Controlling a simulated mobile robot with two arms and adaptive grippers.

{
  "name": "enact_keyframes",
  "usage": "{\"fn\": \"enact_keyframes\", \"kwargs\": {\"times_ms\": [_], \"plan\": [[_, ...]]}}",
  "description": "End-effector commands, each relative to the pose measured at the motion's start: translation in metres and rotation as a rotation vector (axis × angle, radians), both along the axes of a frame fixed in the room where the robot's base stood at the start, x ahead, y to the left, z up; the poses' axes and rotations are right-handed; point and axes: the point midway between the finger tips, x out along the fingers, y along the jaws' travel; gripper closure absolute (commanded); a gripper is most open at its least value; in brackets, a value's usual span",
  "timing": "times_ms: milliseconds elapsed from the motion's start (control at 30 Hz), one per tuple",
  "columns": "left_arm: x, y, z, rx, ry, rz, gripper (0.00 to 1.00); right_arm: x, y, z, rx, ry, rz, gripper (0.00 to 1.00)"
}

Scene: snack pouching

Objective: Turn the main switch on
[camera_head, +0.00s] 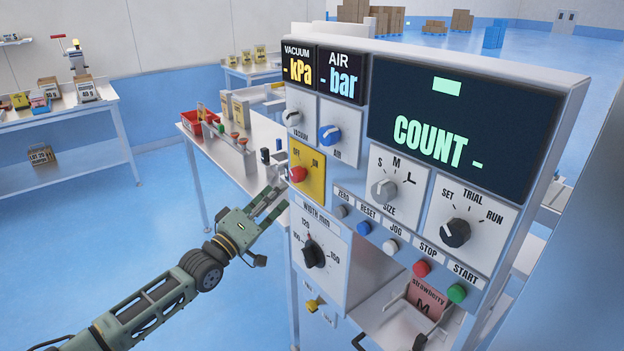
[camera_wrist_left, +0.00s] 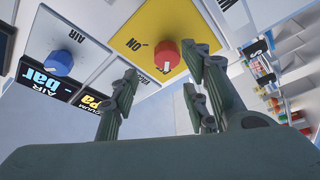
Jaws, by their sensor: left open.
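The main switch is a red knob (camera_head: 298,174) on a yellow plate (camera_head: 312,187) marked OFF and ON, at the left edge of the machine's front panel. My left gripper (camera_head: 279,203) is open, just left of and below the yellow plate. In the left wrist view the red knob (camera_wrist_left: 167,54) shows beyond and between the spread fingers of my left gripper (camera_wrist_left: 160,92). Nothing is between the fingers, and they look apart from the knob. My right gripper is not in view.
Close by on the panel are a blue AIR knob (camera_head: 330,135), a black WIDTH dial (camera_head: 314,253) and a SIZE knob (camera_head: 384,189). The COUNT display (camera_head: 465,115) shows a dash. A bench (camera_head: 225,160) with a red bin (camera_head: 197,121) stands behind. Open floor lies left.

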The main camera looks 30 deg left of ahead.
Motion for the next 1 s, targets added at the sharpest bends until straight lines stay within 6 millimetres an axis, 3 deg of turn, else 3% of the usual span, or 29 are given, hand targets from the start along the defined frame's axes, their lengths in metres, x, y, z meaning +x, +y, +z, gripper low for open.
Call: {"fn": "enact_keyframes", "kwargs": {"times_ms": [600,1000], "plan": [[0.067,-0.007,0.016,0.002,0.001,0.002,0.57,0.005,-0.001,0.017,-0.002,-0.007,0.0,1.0],[0.074,-0.008,0.015,0.003,0.002,0.002,0.57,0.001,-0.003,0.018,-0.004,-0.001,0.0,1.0]]}}
